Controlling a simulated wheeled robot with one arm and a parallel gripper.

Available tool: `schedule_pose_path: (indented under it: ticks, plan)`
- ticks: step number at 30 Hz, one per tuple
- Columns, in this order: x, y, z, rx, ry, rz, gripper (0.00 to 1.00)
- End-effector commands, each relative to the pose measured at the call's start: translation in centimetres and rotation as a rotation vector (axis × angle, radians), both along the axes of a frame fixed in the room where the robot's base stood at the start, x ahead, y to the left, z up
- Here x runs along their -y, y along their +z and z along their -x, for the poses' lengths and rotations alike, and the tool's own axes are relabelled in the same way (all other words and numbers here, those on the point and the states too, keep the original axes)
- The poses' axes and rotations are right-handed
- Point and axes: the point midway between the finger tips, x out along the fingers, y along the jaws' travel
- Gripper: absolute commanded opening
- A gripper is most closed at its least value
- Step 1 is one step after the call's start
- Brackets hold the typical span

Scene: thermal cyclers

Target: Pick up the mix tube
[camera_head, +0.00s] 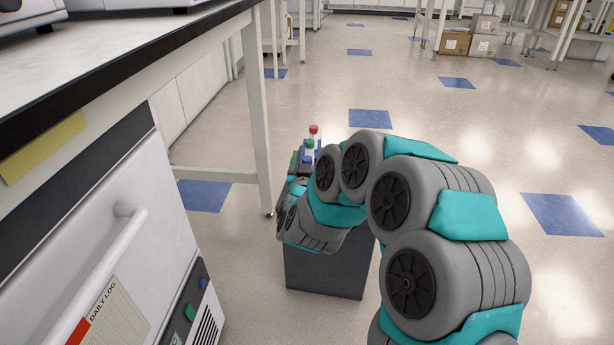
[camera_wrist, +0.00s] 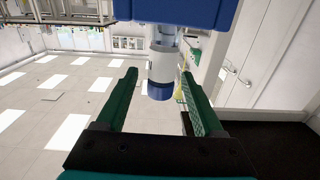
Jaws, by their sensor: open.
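A tube (camera_wrist: 162,64) with a clear-white body and a dark blue cap (camera_wrist: 160,91) shows in the wrist view, which appears upside down. It sticks out of a blue rack (camera_wrist: 185,12). My gripper (camera_wrist: 157,79) has its two green fingers apart, one on each side of the tube, with visible gaps. I cannot tell whether this is the mix tube. My arm hides most of the rack and gripper there.
A bench with a dark top edge (camera_head: 125,65) and a white leg (camera_head: 257,115) stands left of the rack. A white appliance with a handle (camera_head: 100,240) is under it. Cardboard boxes (camera_head: 455,42) sit far back. The floor right of my arm is open.

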Motion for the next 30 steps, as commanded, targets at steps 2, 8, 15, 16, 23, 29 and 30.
schedule_pose_path:
  ticks: [2,8,15,16,23,29,30]
  plan:
    - [0.1,-0.1,-1.2,0.000,-0.002,0.000,0.69]
    - [0.0,-0.2,-2.4,-0.004,0.001,0.001,0.69]
    - [0.0,-0.1,-2.3,-0.003,0.001,0.000,0.58]
    - [0.0,-0.1,-2.3,-0.003,0.001,0.000,0.55]
    - [0.0,-0.1,-2.3,-0.003,0.001,0.000,0.29]
    - [0.0,-0.1,-2.3,-0.003,0.001,0.000,0.06]
    - [0.0,-0.1,-2.3,-0.003,0.001,0.000,0.02]
